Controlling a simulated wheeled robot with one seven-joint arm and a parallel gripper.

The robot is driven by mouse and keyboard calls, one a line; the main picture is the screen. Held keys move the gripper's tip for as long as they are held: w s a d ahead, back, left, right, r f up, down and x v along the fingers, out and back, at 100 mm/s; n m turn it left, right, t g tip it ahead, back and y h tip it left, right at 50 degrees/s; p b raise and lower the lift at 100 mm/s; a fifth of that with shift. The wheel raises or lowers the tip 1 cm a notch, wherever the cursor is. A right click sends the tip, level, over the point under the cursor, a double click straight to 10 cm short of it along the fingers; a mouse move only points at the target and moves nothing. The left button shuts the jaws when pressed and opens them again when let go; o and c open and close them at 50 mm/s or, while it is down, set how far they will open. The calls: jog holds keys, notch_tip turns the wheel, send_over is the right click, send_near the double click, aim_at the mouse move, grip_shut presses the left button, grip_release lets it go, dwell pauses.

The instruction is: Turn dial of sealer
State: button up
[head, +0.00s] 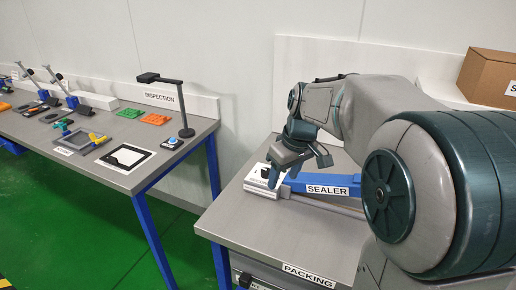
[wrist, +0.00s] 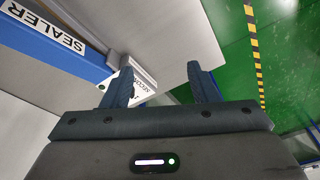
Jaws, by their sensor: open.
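The sealer (head: 312,184) is a long blue bar with a white end block, lying on the packing table. A small black dial (head: 266,170) sits on top of the white end block at its left end. My gripper (head: 300,175) is open and empty, above the sealer just right of the dial, pointing down. In the wrist view, the open fingers of my gripper (wrist: 160,68) stand apart, the left one in front of the sealer's end block (wrist: 138,82). The blue bar (wrist: 50,45) runs to the left there. I cannot make out the dial in the wrist view.
The packing table (head: 240,225) has bare room in front of the sealer. A cardboard box (head: 488,78) stands at the back right. The inspection table (head: 108,168), with a lamp stand (head: 178,100) and small parts, is at the left across a gap of green floor.

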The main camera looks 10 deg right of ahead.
aim_at(267, 170)
jog(key=w+d+n+y, duration=0.1)
jog(key=w+d+n, duration=0.15)
jog(key=w, duration=0.55)
jog(key=w+d+n+y, duration=0.1)
jog(key=w+d+n, duration=0.15)
jog(key=w, duration=0.65)
jog(key=shift+n, duration=0.4)
jog(key=x, duration=0.4)
jog(key=p+x, duration=0.1)
jog(key=x, duration=0.9)
jog(key=shift+w+a+p, duration=0.25)
jog(key=shift+a+p, duration=0.05)
jog(key=shift+r+t, duration=0.1)
jog(key=shift+t, duration=0.2)
jog(key=c, duration=1)
